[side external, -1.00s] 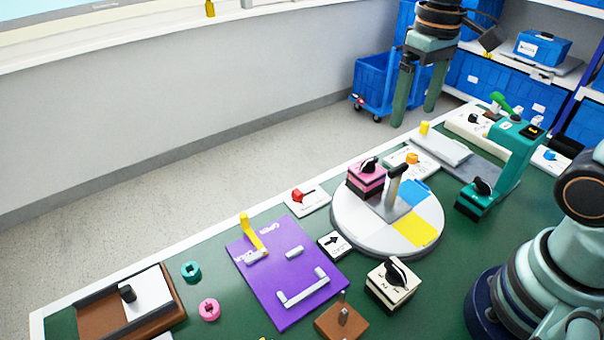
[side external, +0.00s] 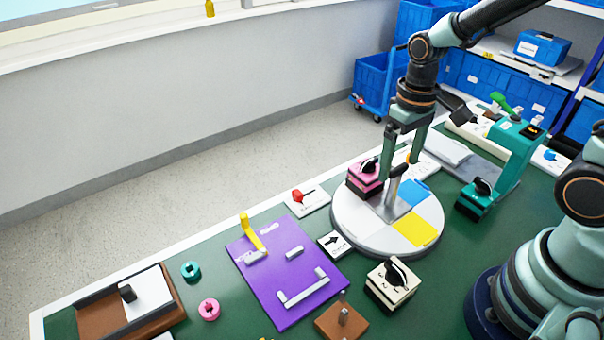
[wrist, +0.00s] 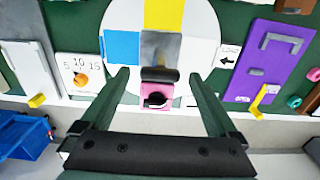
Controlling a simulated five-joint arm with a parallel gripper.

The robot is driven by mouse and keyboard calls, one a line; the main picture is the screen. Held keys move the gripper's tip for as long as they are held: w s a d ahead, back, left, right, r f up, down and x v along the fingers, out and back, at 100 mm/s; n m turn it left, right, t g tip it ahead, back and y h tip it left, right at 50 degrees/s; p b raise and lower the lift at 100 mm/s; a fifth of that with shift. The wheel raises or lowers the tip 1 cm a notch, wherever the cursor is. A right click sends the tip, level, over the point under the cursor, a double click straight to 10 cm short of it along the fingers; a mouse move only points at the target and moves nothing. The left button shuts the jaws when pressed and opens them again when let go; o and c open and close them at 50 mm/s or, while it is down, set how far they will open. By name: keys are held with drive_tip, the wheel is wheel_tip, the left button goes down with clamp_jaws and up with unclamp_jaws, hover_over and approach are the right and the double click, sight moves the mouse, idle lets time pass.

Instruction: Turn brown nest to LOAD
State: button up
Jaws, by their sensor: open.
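A round white turntable (side external: 350,228) carries a blue patch (side external: 414,190), a yellow patch (side external: 416,233) and a grey plate (side external: 397,210) with an upright dark-topped handle (side external: 394,185). I cannot clearly make out a brown nest on it. A LOAD sign (wrist: 230,54) with an arrow lies beside the disc; it also shows in the side view (side external: 334,243). My gripper (side external: 401,168) points down over the back of the disc, open and empty. In the wrist view my fingers (wrist: 158,75) stand either side of the handle and a pink block with a black knob (wrist: 155,97); contact is not visible.
A cream knob block (side external: 391,286) and a brown block with a peg (side external: 341,322) stand in front of the disc. A purple board (side external: 275,285) lies to the left. A teal stand (side external: 512,160) rises at the right. Green table shows between them.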

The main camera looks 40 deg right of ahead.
drive_tip(key=shift+f, duration=0.15)
clamp_jaws()
drive_tip(key=shift+n, duration=9)
